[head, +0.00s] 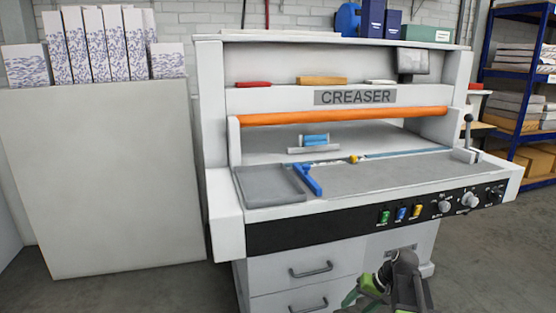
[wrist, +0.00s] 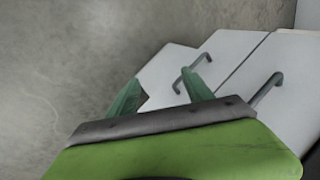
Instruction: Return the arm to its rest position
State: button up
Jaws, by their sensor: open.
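My gripper (head: 364,290) is low at the bottom of the head view, in front of the drawers of the creaser machine. In the wrist view my gripper (wrist: 160,84) shows two green fingers spread apart with nothing between them. Behind the fingers are the grey floor and white drawer fronts. The right finger overlaps a drawer handle (wrist: 190,74) in the picture; I cannot tell how far apart they are. My arm is folded low, below the machine's control panel.
The creaser (head: 270,236) stands ahead, with a grey tray (head: 268,186) and a blue tool (head: 307,180) on its bed. A pale panel (head: 110,180) stands at left, with patterned boxes above it. Blue shelving (head: 505,75) is at right. Bare floor (head: 130,290) lies at front left.

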jog(key=s+a+f+n+g+h, duration=0.2)
jog(key=s+a+h, duration=0.3)
jog(key=s+a, duration=0.5)
notch_tip(320, 180, up, 29)
jog(key=w+p, duration=0.1)
jog(key=p, duration=2.8)
jog(key=shift+w+a, duration=0.25)
